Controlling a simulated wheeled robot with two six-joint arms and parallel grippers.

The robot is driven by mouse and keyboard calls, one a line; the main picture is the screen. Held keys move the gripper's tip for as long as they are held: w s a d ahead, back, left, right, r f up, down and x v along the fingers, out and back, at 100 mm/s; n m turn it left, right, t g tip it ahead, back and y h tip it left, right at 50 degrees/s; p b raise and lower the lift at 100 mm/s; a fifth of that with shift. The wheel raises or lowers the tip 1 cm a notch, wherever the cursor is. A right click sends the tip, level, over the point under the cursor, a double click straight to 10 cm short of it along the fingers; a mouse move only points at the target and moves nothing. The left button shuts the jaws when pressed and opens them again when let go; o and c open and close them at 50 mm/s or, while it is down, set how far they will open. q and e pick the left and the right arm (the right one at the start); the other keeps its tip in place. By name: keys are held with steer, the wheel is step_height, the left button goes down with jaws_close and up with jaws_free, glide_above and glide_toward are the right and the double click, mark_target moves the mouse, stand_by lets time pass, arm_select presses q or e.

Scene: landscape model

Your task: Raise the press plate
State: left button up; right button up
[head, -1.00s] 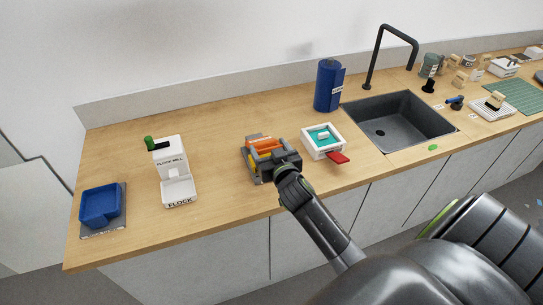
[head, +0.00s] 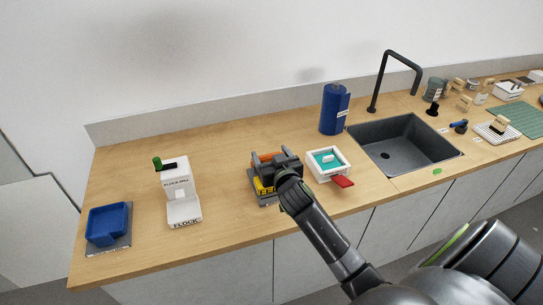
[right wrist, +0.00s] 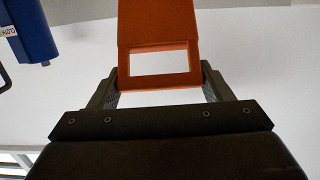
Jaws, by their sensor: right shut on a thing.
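The press (head: 264,187) stands on the counter left of the white tray, with a grey base and yellow parts. Its orange press plate (head: 267,155) shows at the top, partly covered by my right gripper (head: 276,167). In the right wrist view, the orange part (right wrist: 158,30) has a rectangular opening and sits between the fingertips of my right gripper (right wrist: 160,85), which is shut on it. The contact is hidden in the head view. My left gripper is not in view.
A white tray with a teal inside and red handle (head: 343,182) stands close right of the press. The white flock mill (head: 179,188) and blue tray (head: 107,222) are to the left. A blue cylinder (head: 334,108) and the sink (head: 405,146) lie behind and right.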

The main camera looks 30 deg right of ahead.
steer(key=shift+r, duration=0.2)
steer(key=o, duration=1.1)
steer(key=shift+o, duration=1.4)
steer(key=shift+f, duration=0.15)
steer(key=shift+s+f, duration=0.1)
steer(key=shift+s, duration=0.2)
steer(key=b+v, duration=0.3)
steer(key=v, duration=1.3)
steer(key=shift+s+a+r+b, duration=0.2)
steer(key=shift+s+b, duration=0.1)
steer(key=shift+b, duration=0.1)
